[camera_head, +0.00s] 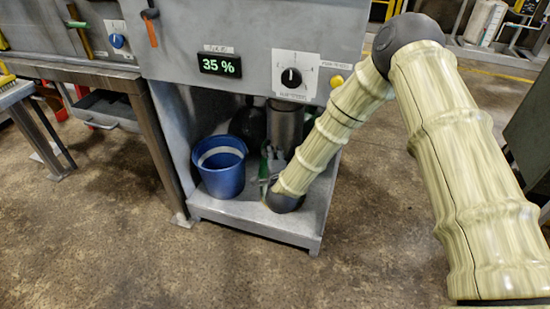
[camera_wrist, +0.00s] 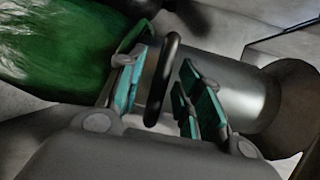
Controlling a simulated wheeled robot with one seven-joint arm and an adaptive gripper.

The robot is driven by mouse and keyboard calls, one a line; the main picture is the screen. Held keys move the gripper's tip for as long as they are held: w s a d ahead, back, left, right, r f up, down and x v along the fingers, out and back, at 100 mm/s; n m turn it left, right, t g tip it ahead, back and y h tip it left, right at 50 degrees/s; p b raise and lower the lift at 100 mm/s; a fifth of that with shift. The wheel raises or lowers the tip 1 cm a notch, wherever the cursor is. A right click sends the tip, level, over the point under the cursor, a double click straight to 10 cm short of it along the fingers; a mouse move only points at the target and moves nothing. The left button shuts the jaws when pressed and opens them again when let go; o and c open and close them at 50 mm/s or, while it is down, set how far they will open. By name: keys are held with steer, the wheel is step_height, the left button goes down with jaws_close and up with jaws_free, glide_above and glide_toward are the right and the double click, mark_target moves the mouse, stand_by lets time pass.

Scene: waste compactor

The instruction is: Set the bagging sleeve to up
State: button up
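The bagging sleeve appears to be the grey metal cylinder (camera_head: 287,122) hanging under the machine's front panel in the head view. In the wrist view a grey cylinder (camera_wrist: 242,88) lies behind my gripper, with a black ring (camera_wrist: 170,65) in front of it. My gripper (camera_wrist: 163,65) has its teal-padded fingers apart, one on each side of the ring. Whether a pad touches the ring is unclear. In the head view my gripper (camera_head: 272,181) is low in the open bay, partly hidden by my wrist.
A blue bucket (camera_head: 221,170) stands left of my gripper in the bay. A green object (camera_wrist: 60,45) is close to my left finger. Above are a 35 % display (camera_head: 220,65) and a black knob (camera_head: 291,78). A metal table leg (camera_head: 160,145) stands at left.

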jaws_close()
step_height(320, 180, up, 15)
steer(key=p, duration=0.8)
jaws_free()
steer(key=shift+f, duration=0.15)
steer(key=shift+s, duration=0.1)
steer(key=v, duration=1.1)
steer(key=shift+s, duration=0.35)
